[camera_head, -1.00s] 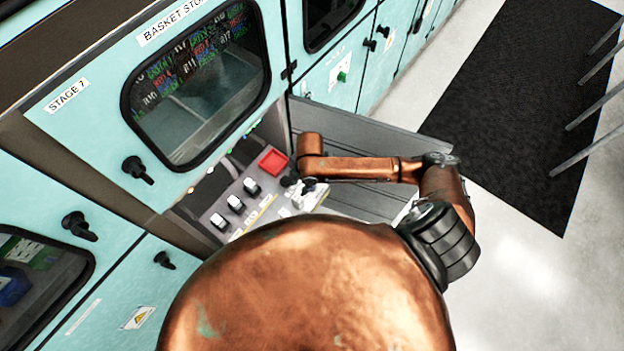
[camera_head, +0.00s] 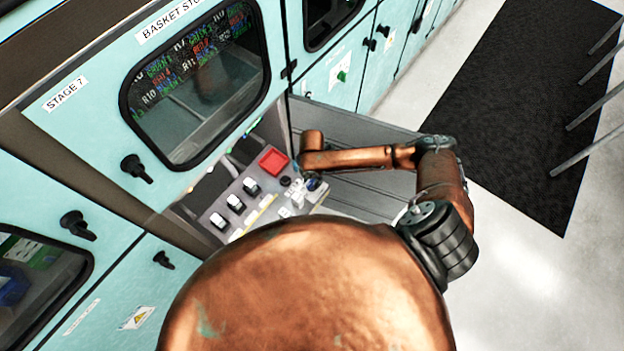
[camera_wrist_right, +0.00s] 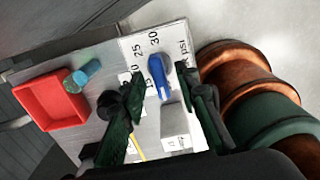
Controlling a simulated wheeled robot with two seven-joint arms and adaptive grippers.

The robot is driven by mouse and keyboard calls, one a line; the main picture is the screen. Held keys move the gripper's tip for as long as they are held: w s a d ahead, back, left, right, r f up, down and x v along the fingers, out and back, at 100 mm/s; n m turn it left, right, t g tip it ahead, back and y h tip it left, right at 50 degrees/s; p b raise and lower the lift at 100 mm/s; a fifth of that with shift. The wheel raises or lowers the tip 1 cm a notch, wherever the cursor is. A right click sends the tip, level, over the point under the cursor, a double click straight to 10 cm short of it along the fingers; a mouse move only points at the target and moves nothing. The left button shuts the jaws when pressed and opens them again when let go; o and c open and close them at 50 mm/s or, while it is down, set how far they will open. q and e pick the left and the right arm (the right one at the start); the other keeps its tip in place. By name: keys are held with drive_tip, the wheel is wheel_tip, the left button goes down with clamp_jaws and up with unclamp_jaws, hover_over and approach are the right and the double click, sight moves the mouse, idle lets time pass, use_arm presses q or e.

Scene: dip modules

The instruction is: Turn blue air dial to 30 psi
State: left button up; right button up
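The blue air dial (camera_wrist_right: 160,78) shows in the right wrist view on a white plate with a printed psi scale; 25 and 30 read near its upper end. Which mark it points at I cannot tell. In the head view the dial (camera_head: 314,184) is a small dark blue spot at the panel's right end. My right gripper (camera_wrist_right: 163,88) is open, its dark green fingers on either side of the dial, with gaps showing. In the head view the right gripper (camera_head: 300,193) is small over the panel and partly hidden. My left gripper is not in view.
A red square block (camera_head: 272,160), a black knob (camera_head: 286,181) and several white-topped switches (camera_head: 235,203) share the panel. In the right wrist view a white block (camera_wrist_right: 175,122) sits just below the dial. Teal cabinets with dark handles (camera_head: 137,169) stand behind.

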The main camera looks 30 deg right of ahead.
drive_tip(key=shift+c, duration=0.4)
clamp_jaws()
